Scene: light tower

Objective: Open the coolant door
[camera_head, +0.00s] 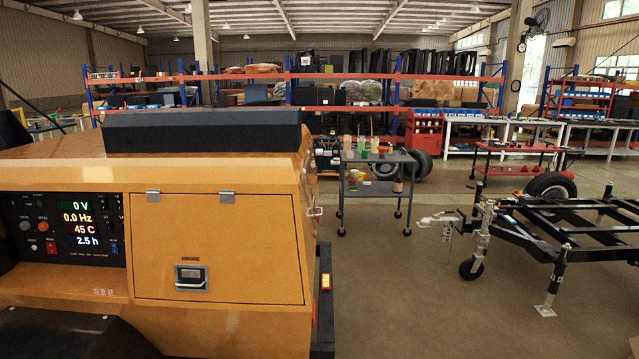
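A large orange machine (60,167) fills the left half of the head view. On its front is a closed rectangular orange door (245,240), with two grey hinges (152,195) along its top edge. A silver and black latch handle (191,276) sits low and left of centre on the door. No other door is plainly seen on the machine. Neither of my grippers is in view.
A control panel (68,230) with lit readouts is left of the door. A long black block (200,131) lies on the machine's top. A grey cart (378,160) and a black trailer frame (560,222) stand to the right. The floor (410,300) between machine and trailer is clear.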

